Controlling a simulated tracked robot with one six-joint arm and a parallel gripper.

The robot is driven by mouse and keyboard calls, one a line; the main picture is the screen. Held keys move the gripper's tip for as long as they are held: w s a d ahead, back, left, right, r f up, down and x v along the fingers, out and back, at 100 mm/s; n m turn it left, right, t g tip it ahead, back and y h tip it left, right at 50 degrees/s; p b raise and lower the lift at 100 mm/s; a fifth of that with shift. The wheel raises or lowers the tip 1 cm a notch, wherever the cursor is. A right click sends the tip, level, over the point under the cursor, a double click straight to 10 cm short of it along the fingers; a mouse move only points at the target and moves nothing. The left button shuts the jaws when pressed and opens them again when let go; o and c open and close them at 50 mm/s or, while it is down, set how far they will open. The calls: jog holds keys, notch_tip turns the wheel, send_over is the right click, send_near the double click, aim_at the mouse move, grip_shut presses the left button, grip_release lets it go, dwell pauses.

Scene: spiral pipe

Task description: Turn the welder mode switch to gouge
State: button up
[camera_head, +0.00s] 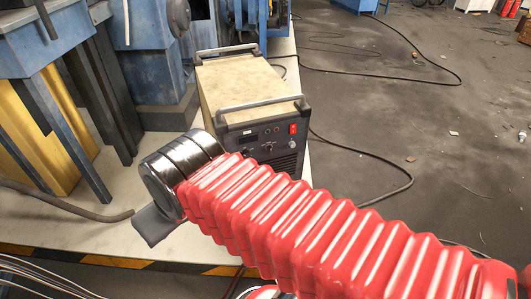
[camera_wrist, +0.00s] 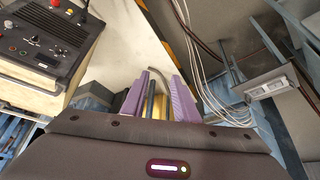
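The welder (camera_head: 240,85) is a box with a tan top, a dark front panel and metal handles, standing on the pale platform. Its panel carries a red switch (camera_head: 293,129) and small knobs; my arm hides part of the lower front. In the wrist view the welder's dark panel (camera_wrist: 38,42) is at the top left, tilted, with several knobs and a red part at its upper edge. I cannot tell which control is the mode switch or read its setting. My gripper (camera_wrist: 158,80) has two purple fingers spread apart, empty, to the right of the panel and not touching it.
A blue machine bench (camera_head: 45,45) with a yellow panel stands to the left of the welder. Cables (camera_head: 375,160) lie on the dark floor at right. The platform edge has a black and yellow stripe (camera_head: 120,261). Pale cables (camera_wrist: 205,75) run beyond my fingers.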

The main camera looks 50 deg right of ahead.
jog(key=w+d+f+m+t+h, duration=0.2)
jog(key=w+d+f+t+h, duration=0.1)
jog(key=w+d, duration=1.4)
jog(key=w+d+f+t+h, duration=0.1)
jog(key=w+d+f, duration=0.3)
jog(key=d, duration=0.4)
jog(key=w+d+f+t+h, duration=0.1)
jog(key=w+d+f, duration=0.3)
jog(key=d, duration=0.4)
jog(key=s+d+f+m+t+h, duration=0.2)
jog(key=s+d+f, duration=0.1)
jog(key=d+f, duration=1.05)
jog(key=s+d+f+m+t+h, duration=0.1)
jog(key=s+d+f, duration=0.1)
jog(key=s+f, duration=0.4)
jog(key=s+d+f+m+t+h, duration=0.1)
jog(key=s+d+f, duration=0.1)
jog(key=s+f, duration=0.4)
jog(key=shift+s+d+t, duration=0.35)
jog(key=shift+s+t, duration=0.05)
jog(key=shift+s, duration=0.1)
